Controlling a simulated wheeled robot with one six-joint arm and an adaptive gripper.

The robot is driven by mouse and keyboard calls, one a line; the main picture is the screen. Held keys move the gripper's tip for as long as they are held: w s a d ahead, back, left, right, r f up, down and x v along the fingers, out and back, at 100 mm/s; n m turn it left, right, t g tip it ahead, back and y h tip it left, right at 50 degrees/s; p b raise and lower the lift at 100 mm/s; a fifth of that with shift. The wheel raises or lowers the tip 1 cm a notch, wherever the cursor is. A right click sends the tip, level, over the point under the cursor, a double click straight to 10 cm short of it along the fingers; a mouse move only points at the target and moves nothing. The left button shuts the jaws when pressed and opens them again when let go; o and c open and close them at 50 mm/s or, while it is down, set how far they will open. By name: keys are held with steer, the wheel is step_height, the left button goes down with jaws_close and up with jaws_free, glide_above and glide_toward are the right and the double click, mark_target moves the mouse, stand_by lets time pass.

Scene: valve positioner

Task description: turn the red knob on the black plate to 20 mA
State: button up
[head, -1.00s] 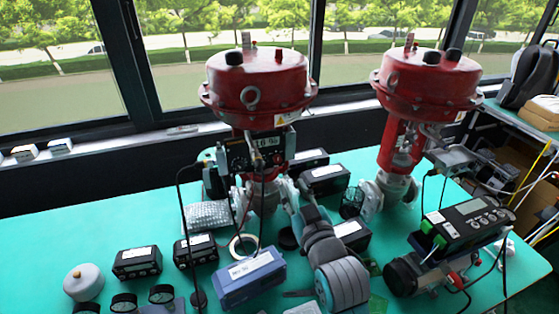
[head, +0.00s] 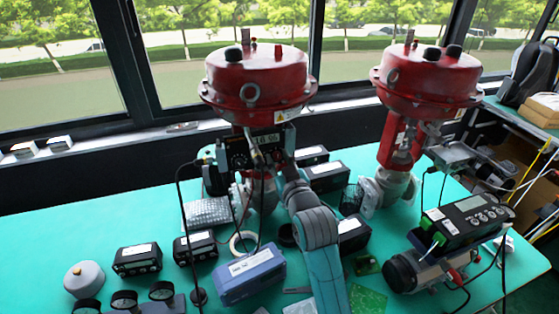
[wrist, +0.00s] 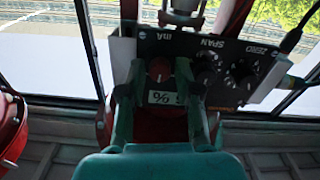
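The black plate (wrist: 222,50) shows upside down in the wrist view, with SPAN, ZERO and mA lettering. The red knob (wrist: 159,69) sits at its left, under the mA mark. My gripper (wrist: 160,79) has one finger on each side of the knob, with gaps visible, so it looks open. I cannot tell whether either finger touches the knob. In the head view the plate (head: 238,155) is on the front of the left red valve (head: 256,85). A small display (head: 265,140) there seems to read about 18.96. My gripper hides the knob in that view.
A second red valve (head: 425,80) stands to the right. Black meters (head: 137,260), a blue box (head: 250,275) and a black instrument (head: 465,218) sit on the teal table (head: 45,225). Cables (head: 182,200) hang beside the plate.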

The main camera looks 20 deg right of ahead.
jaws_close()
